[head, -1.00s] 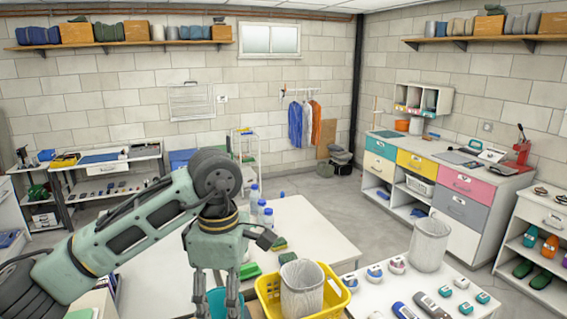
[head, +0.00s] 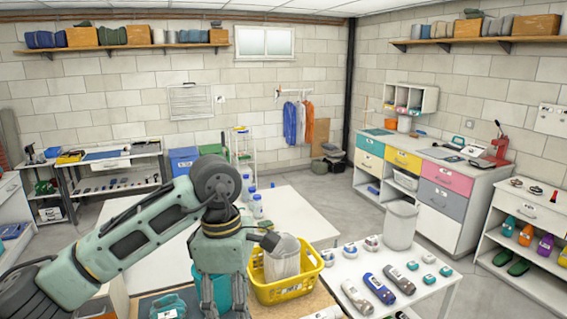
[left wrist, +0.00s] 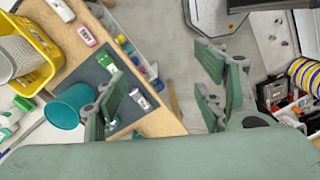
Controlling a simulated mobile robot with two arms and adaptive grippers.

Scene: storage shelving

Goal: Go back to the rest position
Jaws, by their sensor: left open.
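My left gripper (head: 210,300) hangs pointing down at the bottom of the head view, over the wooden-topped work surface; its fingertips are near or past the lower edge. In the left wrist view my left gripper (left wrist: 165,95) has its fingers spread wide with nothing between them. A teal cup (left wrist: 72,106) stands beside the left finger in that view, apart as far as I can tell. In the head view the gripper partly hides teal. My right gripper is in neither view.
A yellow basket (head: 287,292) holding a pale bin (head: 283,262) stands right of my left gripper. A white table (head: 345,262) beyond it carries several small devices. A dark mat (left wrist: 122,88) with small items lies on the wooden surface. Grey floor (head: 345,205) is clear further back.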

